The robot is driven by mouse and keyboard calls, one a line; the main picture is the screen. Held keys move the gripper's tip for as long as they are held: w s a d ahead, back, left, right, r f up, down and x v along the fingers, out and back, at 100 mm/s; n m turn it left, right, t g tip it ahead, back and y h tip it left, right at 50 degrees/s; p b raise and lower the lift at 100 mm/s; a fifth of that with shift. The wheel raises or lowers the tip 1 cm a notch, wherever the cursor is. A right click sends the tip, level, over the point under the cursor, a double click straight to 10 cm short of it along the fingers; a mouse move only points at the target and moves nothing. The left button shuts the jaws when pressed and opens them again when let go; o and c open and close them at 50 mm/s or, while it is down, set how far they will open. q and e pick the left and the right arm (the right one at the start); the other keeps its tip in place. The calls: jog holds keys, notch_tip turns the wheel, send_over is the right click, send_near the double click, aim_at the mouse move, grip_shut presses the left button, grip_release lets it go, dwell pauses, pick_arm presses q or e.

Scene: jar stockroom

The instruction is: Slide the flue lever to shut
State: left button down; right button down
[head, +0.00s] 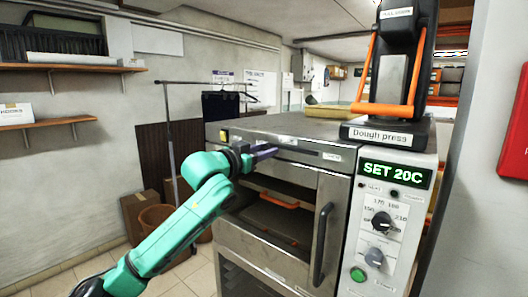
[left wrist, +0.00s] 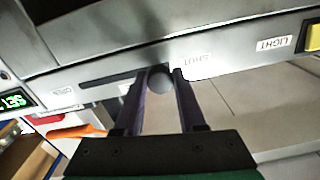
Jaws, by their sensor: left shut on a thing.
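The oven's front top panel carries the flue lever, a round grey knob (left wrist: 158,81) in a dark slot (left wrist: 112,76). In the left wrist view the knob is at the slot end beside the SHUT label (left wrist: 194,60); the OPEN label (left wrist: 62,92) is at the other end. My left gripper (head: 266,152) is at the oven's front panel in the head view, hiding the knob there. In the left wrist view its two dark fingers (left wrist: 160,82) are closed on both sides of the knob. My right gripper is not in view.
The oven (head: 300,135) has an upright door handle (head: 321,244) below the panel and dials on its right. A yellow LIGHT button (head: 223,135) is left of the gripper. A dough press (head: 388,133) stands on top. A thin rack (head: 168,130) stands behind my arm.

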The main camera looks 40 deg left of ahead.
pick_arm(q)
jog(key=shift+s+a+r+y, duration=0.1)
jog(key=shift+a+r+y, duration=0.15)
jog(key=shift+a+y, duration=0.05)
jog(key=shift+d+r, duration=0.1)
jog(key=shift+d, duration=0.15)
jog(key=c, duration=0.5)
grip_release()
jog(key=shift+a, duration=0.15)
jog(key=shift+a+f, duration=0.2)
jog(key=shift+d+f, duration=0.1)
jog(key=shift+d, duration=0.05)
jog(key=s+b, duration=0.8)
jog(key=s, duration=0.6)
jog(key=shift+s+d, duration=0.3)
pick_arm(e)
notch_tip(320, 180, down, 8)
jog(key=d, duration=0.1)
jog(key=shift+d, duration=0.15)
